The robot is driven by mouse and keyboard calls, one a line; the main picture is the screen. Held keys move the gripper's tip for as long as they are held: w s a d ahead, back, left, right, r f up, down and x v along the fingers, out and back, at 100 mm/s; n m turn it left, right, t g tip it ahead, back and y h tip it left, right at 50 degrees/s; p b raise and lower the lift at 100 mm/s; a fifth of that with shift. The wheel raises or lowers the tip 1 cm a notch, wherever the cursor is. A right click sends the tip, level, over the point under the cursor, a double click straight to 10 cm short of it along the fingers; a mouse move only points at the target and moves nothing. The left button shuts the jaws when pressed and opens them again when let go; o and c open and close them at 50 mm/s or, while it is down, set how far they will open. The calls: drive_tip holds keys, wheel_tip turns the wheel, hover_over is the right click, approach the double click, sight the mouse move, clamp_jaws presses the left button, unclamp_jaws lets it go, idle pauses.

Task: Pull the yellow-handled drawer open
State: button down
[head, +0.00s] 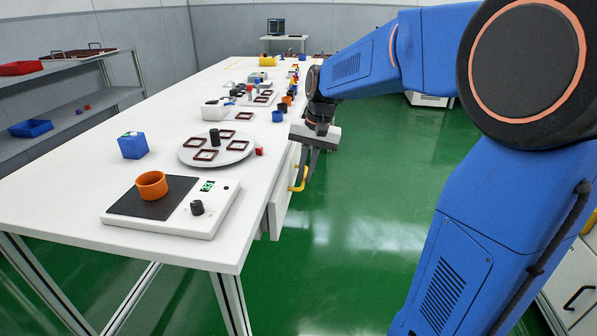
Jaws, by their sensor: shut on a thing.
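The yellow handle (301,179) is on the pale front of a drawer (280,203) under the right edge of the white table. My gripper (304,176) reaches down from my blue arm to the handle, and its fingers are shut on it. The fingers partly hide the handle. The drawer front stands at the table's side; how far it is out is hard to tell from this angle.
The white table (70,192) holds a scale (222,216) with an orange pot (151,185), a blue box (133,145) and a round plate (187,156) with brown square frames. Green floor (345,240) to the drawer's right is clear. Shelves (75,107) stand at left.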

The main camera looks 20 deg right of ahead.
drive_tip(key=s+d, duration=0.6)
drive_tip(key=d, duration=0.4)
drive_tip(key=s+d, duration=0.6)
drive_tip(key=d, duration=0.5)
drive_tip(key=c, duration=1.8)
unclamp_jaws()
drive_tip(key=shift+c, duration=0.2)
wheel_tip(320, 180, up, 17)
drive_tip(key=s+d, duration=0.1)
drive_tip(key=d, duration=0.1)
drive_tip(key=shift+s+d, duration=0.35)
drive_tip(key=shift+d, duration=0.05)
